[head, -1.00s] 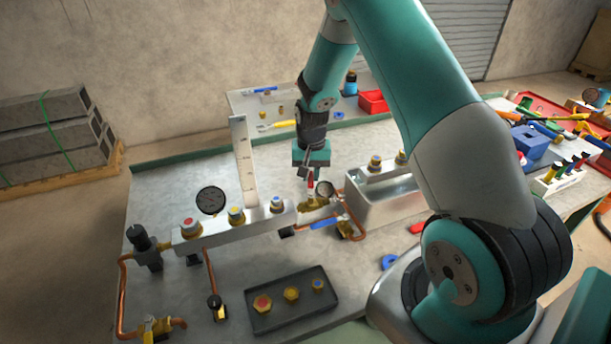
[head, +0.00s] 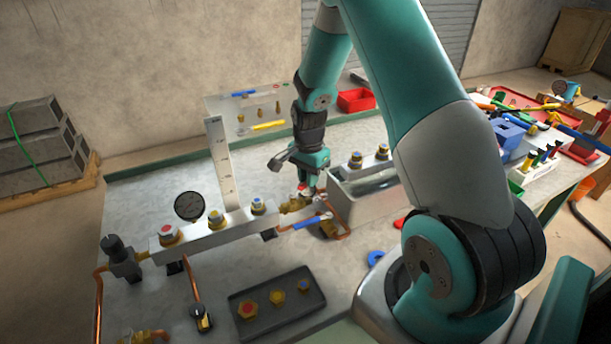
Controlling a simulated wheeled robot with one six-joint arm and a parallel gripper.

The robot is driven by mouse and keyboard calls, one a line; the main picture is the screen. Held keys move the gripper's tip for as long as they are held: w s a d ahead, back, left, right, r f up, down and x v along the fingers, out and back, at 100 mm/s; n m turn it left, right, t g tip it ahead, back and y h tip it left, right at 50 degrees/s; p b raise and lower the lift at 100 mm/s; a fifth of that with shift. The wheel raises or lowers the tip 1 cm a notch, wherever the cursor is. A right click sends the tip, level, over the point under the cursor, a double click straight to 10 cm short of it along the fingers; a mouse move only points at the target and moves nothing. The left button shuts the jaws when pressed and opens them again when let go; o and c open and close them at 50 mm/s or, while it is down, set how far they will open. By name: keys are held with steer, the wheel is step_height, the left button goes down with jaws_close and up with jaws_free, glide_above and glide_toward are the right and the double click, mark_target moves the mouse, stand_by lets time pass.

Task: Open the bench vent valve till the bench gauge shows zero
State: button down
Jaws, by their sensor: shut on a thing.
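My gripper (head: 306,183) points down over the right end of the pale manifold bar. It is shut on a small red handle (head: 303,189) on a brass valve (head: 296,204), which appears to be the bench vent valve. The fingers hide most of this handle. A black-faced round gauge (head: 189,206) stands behind the left part of the bar. Its needle is too small to read. The smaller pale-faced gauge beside the valve is hidden behind my gripper, so I cannot tell which gauge is the bench gauge.
A blue lever (head: 311,221) and copper pipe lie just below the valve. A metal tank (head: 352,207) stands close on the right. A dark tray (head: 240,318) with several brass fittings is in front. An upright white scale (head: 223,165) stands behind the bar.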

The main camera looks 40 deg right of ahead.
steer(key=shift+s+m, duration=0.15)
steer(key=shift+m, duration=0.15)
steer(key=c, duration=1.1)
jaws_free()
steer(key=shift+o, duration=0.2)
step_height(320, 180, up, 18)
steer(key=b, duration=0.2)
steer(key=shift+f+b, duration=0.25)
steer(key=shift+b, duration=0.05)
